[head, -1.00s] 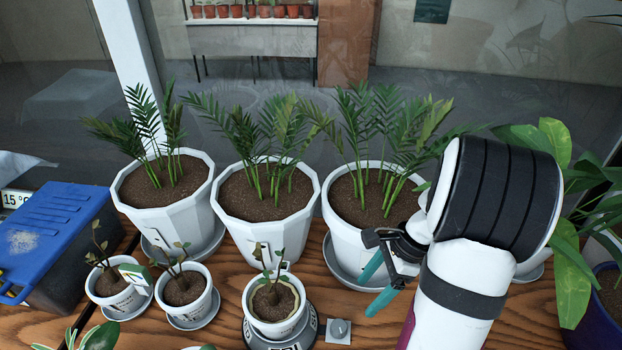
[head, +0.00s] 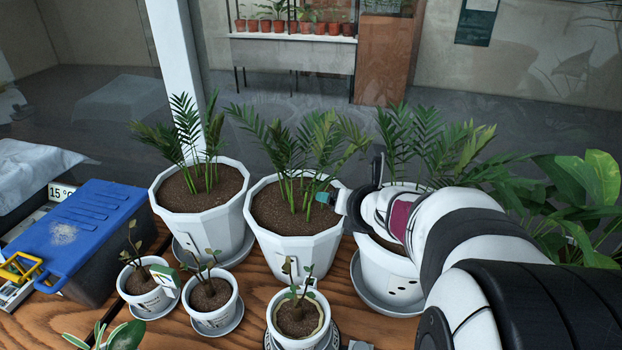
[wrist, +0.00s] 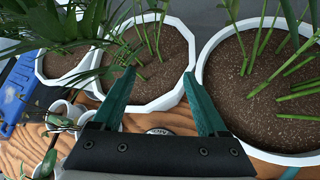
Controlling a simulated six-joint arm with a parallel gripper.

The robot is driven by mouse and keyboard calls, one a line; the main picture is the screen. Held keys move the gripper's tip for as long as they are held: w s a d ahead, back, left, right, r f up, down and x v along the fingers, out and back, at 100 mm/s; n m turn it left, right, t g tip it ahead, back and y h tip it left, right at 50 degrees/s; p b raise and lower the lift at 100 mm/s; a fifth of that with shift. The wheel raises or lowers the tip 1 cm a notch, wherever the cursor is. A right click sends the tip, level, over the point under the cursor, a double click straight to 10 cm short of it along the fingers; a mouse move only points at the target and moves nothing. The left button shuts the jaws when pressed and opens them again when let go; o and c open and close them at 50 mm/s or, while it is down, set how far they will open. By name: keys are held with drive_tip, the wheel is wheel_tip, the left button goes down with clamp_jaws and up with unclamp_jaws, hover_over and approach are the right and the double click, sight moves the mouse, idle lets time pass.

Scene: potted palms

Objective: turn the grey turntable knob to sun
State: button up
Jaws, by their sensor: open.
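The grey turntable knob is almost wholly cut off by the bottom edge of the head view; only a small grey piece (head: 360,345) shows there, and its setting cannot be read. To its left is the lettered rim of the turntable (head: 333,341), under a small white pot (head: 297,325) with a seedling. My gripper (head: 324,197) is above and behind them, beside the middle palm pot (head: 298,249). In the wrist view its teal fingers (wrist: 159,75) are spread and empty, over the rims of the palm pots. The knob is not clear in the wrist view.
Three white palm pots stand in a row, the right one (head: 390,275) partly behind my arm. Two small potted seedlings (head: 149,290) (head: 211,299) stand front left. A blue-lidded box (head: 80,230) is at the left. Some bare wooden table (head: 258,285) shows between pots.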

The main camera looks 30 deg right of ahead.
drive_tip(key=m, duration=0.2)
drive_tip(key=r+m+h, duration=0.1)
drive_tip(key=m, duration=0.1)
drive_tip(key=s+m+h, duration=0.1)
drive_tip(key=m, duration=0.1)
drive_tip(key=shift+d+r, duration=0.1)
drive_tip(key=shift+r, duration=0.1)
drive_tip(key=shift+s+m+g, duration=0.1)
drive_tip(key=shift+m+g, duration=0.2)
drive_tip(key=s+a+f+m+g+y, duration=0.3)
drive_tip(key=s+a+f+m+g, duration=0.15)
drive_tip(key=s+a+m, duration=0.65)
drive_tip(key=s+a+f+m+g+y, duration=0.3)
drive_tip(key=s+a+f+m+g, duration=0.15)
drive_tip(key=s+a+m, duration=0.7)
drive_tip(key=n+h, duration=0.2)
drive_tip(key=n, duration=0.5)
approach(361, 349)
drive_tip(key=f, duration=0.8)
drive_tip(key=shift+w+d+f, duration=0.3)
drive_tip(key=shift+w+d, duration=0.05)
